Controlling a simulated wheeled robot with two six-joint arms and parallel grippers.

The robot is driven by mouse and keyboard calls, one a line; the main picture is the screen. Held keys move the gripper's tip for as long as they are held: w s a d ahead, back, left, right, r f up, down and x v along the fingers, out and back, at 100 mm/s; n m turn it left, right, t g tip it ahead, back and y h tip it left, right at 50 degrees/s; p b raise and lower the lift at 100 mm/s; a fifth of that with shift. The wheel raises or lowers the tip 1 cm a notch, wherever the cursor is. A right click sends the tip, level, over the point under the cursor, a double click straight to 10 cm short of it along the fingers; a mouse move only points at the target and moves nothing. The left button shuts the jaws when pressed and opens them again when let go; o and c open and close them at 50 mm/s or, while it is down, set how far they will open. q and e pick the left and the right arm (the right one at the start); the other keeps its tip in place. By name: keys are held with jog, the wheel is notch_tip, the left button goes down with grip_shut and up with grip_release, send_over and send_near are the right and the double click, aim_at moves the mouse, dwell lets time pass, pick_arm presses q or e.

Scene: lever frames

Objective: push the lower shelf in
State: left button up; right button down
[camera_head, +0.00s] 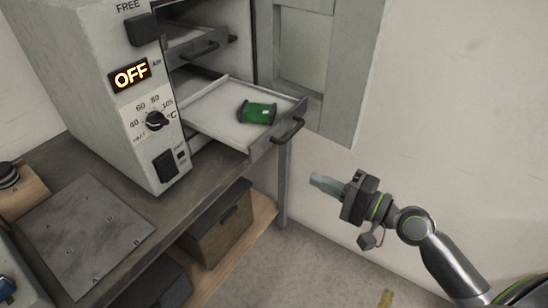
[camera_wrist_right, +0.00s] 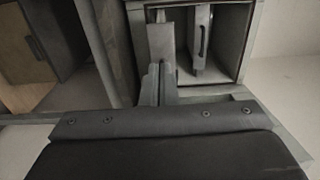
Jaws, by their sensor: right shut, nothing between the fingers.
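The lower shelf (camera_head: 212,108) is a pale tray pulled well out of the grey oven (camera_head: 110,80). A dark bar handle (camera_head: 289,131) is on its front edge. A green spool (camera_head: 257,112) lies on the tray. My right gripper (camera_head: 322,183) is shut and empty, pointing left in the head view. It is below and right of the handle in that picture and appears apart from it. In the right wrist view, the oven's opening (camera_wrist_right: 210,45) shows beyond my gripper, partly blocked by it. My left gripper is not in view.
The upper shelf (camera_head: 195,47) sits mostly inside the oven above. The oven door (camera_head: 330,125) stands open at the right, close to the lower shelf's far side. A workbench (camera_head: 90,160) supports the oven, with a box (camera_head: 220,228) below. Floor space in front is clear.

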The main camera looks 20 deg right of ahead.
aim_at(256, 152)
jog(key=p+x, duration=0.1)
jog(key=x, duration=0.5)
jog(key=p+x, duration=0.1)
jog(key=x, duration=0.6)
jog(key=shift+a+r+p, duration=0.1)
jog(key=shift+r+p, duration=0.1)
jog(key=shift+p, duration=0.2)
jog(key=shift+w+a, duration=0.3)
